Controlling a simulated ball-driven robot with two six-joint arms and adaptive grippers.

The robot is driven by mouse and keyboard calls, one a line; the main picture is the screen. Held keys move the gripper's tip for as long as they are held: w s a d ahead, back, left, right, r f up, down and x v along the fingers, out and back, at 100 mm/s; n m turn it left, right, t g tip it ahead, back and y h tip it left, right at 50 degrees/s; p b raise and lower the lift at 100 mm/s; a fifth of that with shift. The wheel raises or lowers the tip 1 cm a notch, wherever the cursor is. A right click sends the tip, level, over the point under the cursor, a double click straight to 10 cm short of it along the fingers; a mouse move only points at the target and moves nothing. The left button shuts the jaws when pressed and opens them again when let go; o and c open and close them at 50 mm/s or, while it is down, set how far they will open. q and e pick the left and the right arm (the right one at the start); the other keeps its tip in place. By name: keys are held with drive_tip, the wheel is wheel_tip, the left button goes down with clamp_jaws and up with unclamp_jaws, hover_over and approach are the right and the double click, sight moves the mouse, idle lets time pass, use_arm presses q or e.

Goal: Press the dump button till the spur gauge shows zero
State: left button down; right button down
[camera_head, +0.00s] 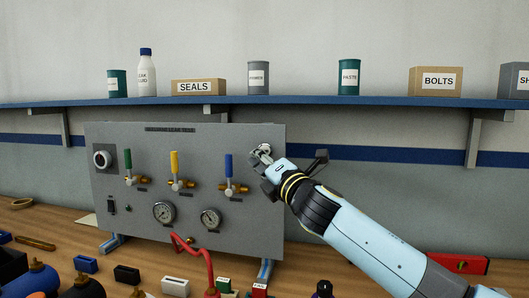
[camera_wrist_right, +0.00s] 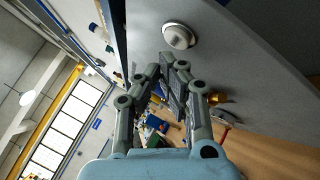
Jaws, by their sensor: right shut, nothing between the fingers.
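A grey test panel (camera_head: 140,135) stands on the bench. It carries two round dial gauges, a left one (camera_head: 163,212) and a right one (camera_head: 210,219); their labels and needle readings are too small to read. In the wrist view a pale round domed button (camera_wrist_right: 180,37) sits on the panel face; in the head view it is largely hidden by my gripper. My right gripper (camera_head: 262,156) is shut and empty at the panel's upper right. In the wrist view its fingertips (camera_wrist_right: 166,75) look apart from the button. My left gripper is out of view.
A red hose (camera_head: 207,262) hangs below. Small blocks clutter the front bench. A blue shelf (camera_head: 300,102) with cans and boxes runs above.

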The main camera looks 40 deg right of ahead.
drive_tip(key=shift+w+d, duration=0.1)
drive_tip(key=shift+w, duration=0.05)
drive_tip(key=shift+w+d, duration=0.15)
drive_tip(key=shift+d, duration=0.1)
drive_tip(key=shift+w+d, duration=0.25)
idle(0.8)
drive_tip(key=shift+s+a, duration=0.1)
drive_tip(key=shift+a, duration=0.05)
drive_tip(key=shift+s+a, duration=0.45)
idle(0.4)
drive_tip(key=s+a+p, duration=0.1)
drive_tip(key=s+a, duration=0.2)
drive_tip(key=shift+s+a, duration=0.15)
drive_tip(key=shift+a, duration=0.25)
idle(0.8)
